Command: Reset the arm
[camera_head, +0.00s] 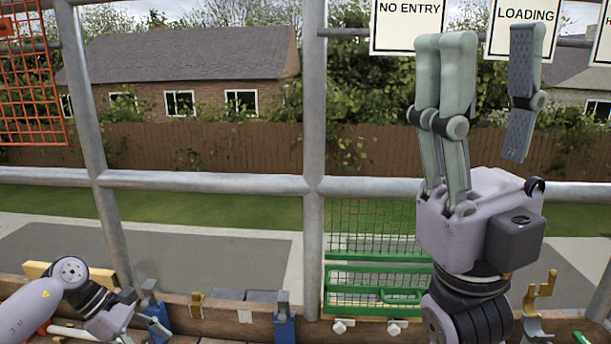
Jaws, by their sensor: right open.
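My right gripper (487,48) stands large at the right, raised in front of the scaffold rails, with its grey fingers pointing up. Two fingers are side by side on the left and one is well apart on the right, so it is open, and nothing shows between them. My left arm comes in low at the left. Its gripper (110,318) is near the bottom edge by the plank, with its fingers too small and hidden to tell whether they are open.
Grey scaffold poles (313,120) and rails stand ahead. A green mesh gate (378,270) is in the middle. Blue clamps (285,328) and yellow brackets (540,290) sit along the wooden plank (225,322). A NO ENTRY sign (408,25) hangs above. Orange mesh (30,85) is at upper left.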

